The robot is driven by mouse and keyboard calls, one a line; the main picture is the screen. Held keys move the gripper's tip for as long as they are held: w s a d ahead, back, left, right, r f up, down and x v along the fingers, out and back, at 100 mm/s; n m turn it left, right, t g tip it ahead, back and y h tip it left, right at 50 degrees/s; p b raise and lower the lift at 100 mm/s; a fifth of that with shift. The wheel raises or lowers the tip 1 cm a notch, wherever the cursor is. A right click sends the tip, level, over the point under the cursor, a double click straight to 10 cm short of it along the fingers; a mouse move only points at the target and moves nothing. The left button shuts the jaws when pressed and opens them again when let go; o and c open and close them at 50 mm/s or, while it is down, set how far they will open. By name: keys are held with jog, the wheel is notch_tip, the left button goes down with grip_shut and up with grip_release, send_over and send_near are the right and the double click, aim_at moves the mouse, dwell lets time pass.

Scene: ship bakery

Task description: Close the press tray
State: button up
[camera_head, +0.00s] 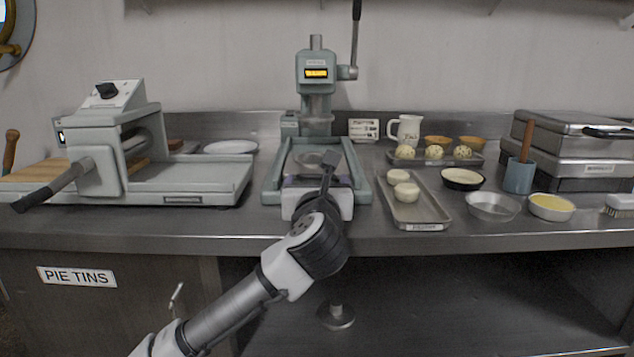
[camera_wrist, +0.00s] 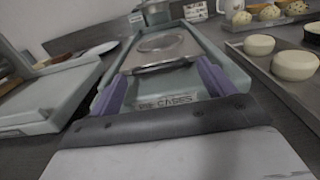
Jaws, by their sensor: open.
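The press (camera_head: 316,75) is a grey-green machine with an upright column, a lit amber display and a raised lever, at the back centre of the counter. Its metal tray (camera_head: 303,158) lies between the rails of the base, in front of the column. In the wrist view the tray (camera_wrist: 180,50) is a flat plate with a round mark. My gripper (camera_head: 318,183) is at the front end of the press, partly hidden by my arm. In the wrist view the purple fingers (camera_wrist: 164,86) are spread and empty, with a "PIE CASES" label between them. Contact with the tray is unclear.
A grey sheeter (camera_head: 190,178) stands left of the press. To the right are a tray with pale dough rounds (camera_head: 410,210), metal tins (camera_head: 493,207), a blue pot (camera_head: 519,176) and a lidded appliance (camera_head: 580,150). A white jug (camera_head: 406,130) stands behind.

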aim_at(318, 178)
jog(key=shift+w, duration=0.55)
jog(key=c, duration=1.1)
jog(key=shift+w+p, duration=0.5)
jog(key=shift+w, duration=1.85)
jog(key=o, duration=1.1)
jog(key=shift+d, duration=0.1)
